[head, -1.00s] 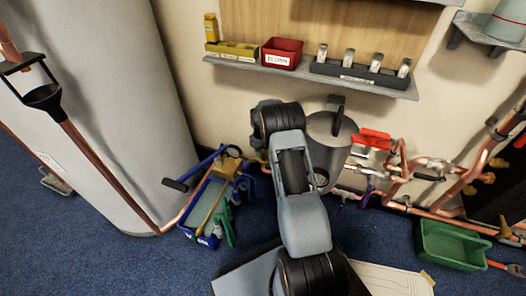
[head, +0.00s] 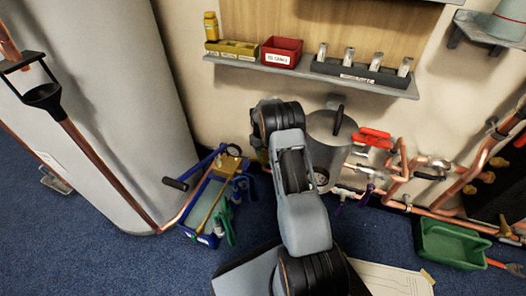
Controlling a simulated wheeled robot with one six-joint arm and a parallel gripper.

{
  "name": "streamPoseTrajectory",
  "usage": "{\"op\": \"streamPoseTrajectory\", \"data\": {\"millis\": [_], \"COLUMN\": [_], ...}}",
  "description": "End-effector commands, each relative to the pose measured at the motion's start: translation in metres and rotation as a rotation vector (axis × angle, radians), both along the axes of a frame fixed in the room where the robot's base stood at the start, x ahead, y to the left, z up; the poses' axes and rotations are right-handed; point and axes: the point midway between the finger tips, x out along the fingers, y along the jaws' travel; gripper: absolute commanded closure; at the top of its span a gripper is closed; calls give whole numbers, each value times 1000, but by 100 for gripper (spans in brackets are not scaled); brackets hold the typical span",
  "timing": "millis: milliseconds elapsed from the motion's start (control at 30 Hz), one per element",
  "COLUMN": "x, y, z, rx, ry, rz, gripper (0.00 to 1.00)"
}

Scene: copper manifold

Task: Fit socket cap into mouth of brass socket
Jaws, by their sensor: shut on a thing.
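My arm (head: 300,205) reaches up the middle of the head view, then bends down and away toward the wall. My gripper is hidden behind the arm, so its jaws and anything in them do not show. I cannot make out the socket cap. Copper pipework (head: 400,180) with valves runs along the wall to the right of my arm. Several brass-coloured fittings (head: 481,178) show at the far right. I cannot tell which part is the brass socket or see its mouth.
A grey cylindrical vessel (head: 328,150) stands just right of my arm's elbow. A blue tool tote (head: 205,205) and a green bin (head: 450,243) stand on the floor. A wall shelf (head: 310,77) holds a red bin (head: 282,52). A large pale cylinder (head: 110,100) fills the left.

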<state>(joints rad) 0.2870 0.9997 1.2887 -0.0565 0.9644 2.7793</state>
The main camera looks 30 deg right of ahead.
Motion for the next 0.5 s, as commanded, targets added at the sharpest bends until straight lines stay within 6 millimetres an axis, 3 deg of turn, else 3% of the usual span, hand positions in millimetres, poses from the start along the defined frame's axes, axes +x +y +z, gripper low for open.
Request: {"op": "streamPoseTrajectory", "data": {"millis": [500], "x": [0], "y": [0], "z": [-10], "rx": [0], "ry": [0], "rz": [0], "gripper": [85]}}
